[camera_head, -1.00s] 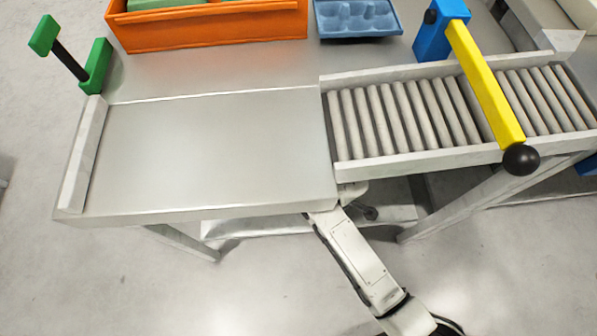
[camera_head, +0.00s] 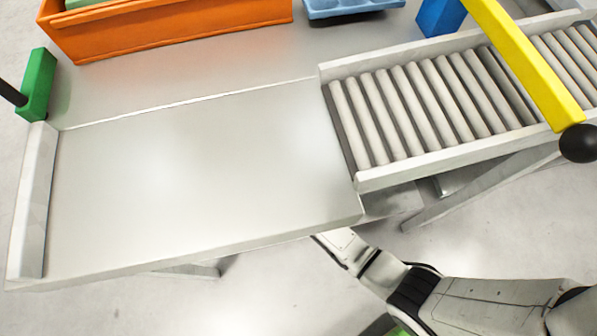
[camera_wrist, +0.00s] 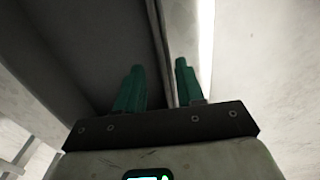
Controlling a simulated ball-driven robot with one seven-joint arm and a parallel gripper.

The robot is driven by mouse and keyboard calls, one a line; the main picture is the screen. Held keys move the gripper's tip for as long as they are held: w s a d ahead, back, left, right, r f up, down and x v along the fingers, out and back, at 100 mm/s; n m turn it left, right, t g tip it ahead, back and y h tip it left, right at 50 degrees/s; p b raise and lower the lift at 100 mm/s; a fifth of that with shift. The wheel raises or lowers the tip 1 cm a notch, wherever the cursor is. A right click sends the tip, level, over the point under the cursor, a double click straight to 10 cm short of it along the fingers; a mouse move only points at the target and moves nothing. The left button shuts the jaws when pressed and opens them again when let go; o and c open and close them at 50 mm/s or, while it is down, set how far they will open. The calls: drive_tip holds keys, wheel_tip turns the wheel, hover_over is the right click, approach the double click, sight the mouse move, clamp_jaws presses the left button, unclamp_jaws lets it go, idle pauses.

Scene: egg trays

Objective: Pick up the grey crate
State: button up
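I see no grey crate in either view. My gripper (camera_wrist: 160,66) shows in the wrist view with its two green fingers apart and nothing between them. A dark grey surface and a pale edge lie beyond the fingers; I cannot tell for sure what they belong to. In the head view my arm runs below the front edge of the metal table (camera_head: 200,180), and my gripper is hidden there.
An orange crate (camera_head: 170,33) stands at the back left, beside a blue tray (camera_head: 350,8). A roller conveyor (camera_head: 430,105) with a yellow bar (camera_head: 525,65) across it is on the right. A green post (camera_head: 37,85) stands at the left. The tabletop is bare.

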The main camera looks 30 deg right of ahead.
drive_tip(key=f, duration=0.1)
drive_tip(key=f+b, duration=0.1)
drive_tip(key=f, duration=0.1)
drive_tip(key=f+b, duration=0.1)
drive_tip(key=shift+s+d+f, duration=0.1)
drive_tip(key=shift+s+f, duration=0.15)
drive_tip(key=shift+f, duration=0.05)
drive_tip(key=shift+c, duration=0.3)
clamp_jaws()
drive_tip(key=shift+r, duration=0.1)
